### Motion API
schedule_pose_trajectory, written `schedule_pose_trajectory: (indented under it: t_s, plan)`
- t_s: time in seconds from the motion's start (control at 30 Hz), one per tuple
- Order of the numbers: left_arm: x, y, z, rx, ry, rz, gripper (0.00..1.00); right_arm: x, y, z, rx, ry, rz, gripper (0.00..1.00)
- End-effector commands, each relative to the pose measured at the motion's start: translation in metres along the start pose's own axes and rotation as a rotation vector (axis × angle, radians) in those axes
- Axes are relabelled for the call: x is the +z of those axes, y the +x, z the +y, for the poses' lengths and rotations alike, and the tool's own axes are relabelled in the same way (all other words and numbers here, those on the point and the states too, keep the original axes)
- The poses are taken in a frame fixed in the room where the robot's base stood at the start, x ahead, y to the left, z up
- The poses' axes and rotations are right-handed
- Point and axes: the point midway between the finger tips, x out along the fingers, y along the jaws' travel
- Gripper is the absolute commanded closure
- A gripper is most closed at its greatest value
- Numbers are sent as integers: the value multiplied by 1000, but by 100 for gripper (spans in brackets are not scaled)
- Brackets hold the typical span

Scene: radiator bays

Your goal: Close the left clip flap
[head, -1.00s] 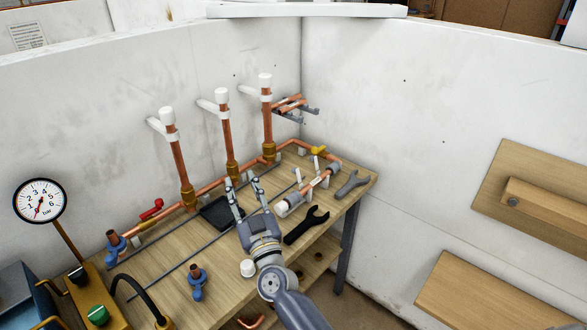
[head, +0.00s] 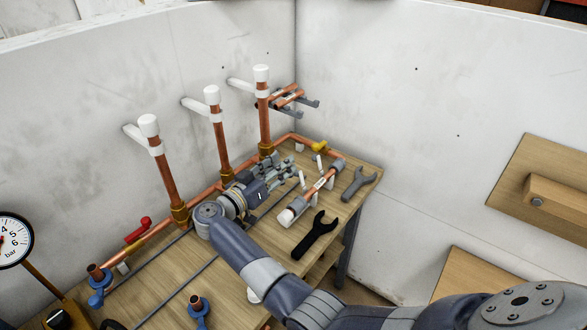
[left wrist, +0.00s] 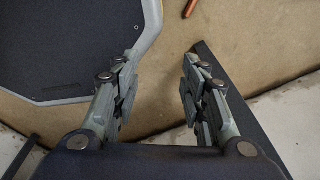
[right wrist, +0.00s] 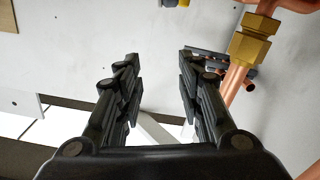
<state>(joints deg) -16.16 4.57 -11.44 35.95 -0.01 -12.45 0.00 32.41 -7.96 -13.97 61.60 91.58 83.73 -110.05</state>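The left clip flap (head: 302,180) stands up near the pipe's nearer part; the other flap (head: 318,162) stands farther back. My right gripper (head: 287,167) is just left of these flaps, low over the bench and pointing right. In the right wrist view its fingers (right wrist: 160,90) are apart with nothing gripped.
Three capped copper risers (head: 220,140) stand behind my right gripper, with a brass fitting (right wrist: 250,40) close in the right wrist view. A pressure gauge (head: 12,240) stands at left.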

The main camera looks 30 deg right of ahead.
Motion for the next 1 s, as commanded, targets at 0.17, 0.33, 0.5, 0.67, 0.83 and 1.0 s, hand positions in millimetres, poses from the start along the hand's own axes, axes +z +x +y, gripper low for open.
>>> schedule_pose_trajectory:
  t_s: [0.17,0.33,0.5,0.67,0.83,1.0]
  plan:
    - [31,2,5,6,0,-45,60,30,1,-8,-1,-4,2,65]
    - [41,6,7,8,0,-58,60,61,1,-16,-1,-4,3,65]
    - [28,4,5,6,0,-40,60,66,28,-16,5,1,7,65]
    - [8,3,3,3,0,-9,60,67,55,-17,3,1,4,65]
    - [8,4,2,3,0,-8,60,67,71,-18,-1,3,4,65]
    - [16,3,4,4,0,-22,60,68,76,-18,0,2,3,65]
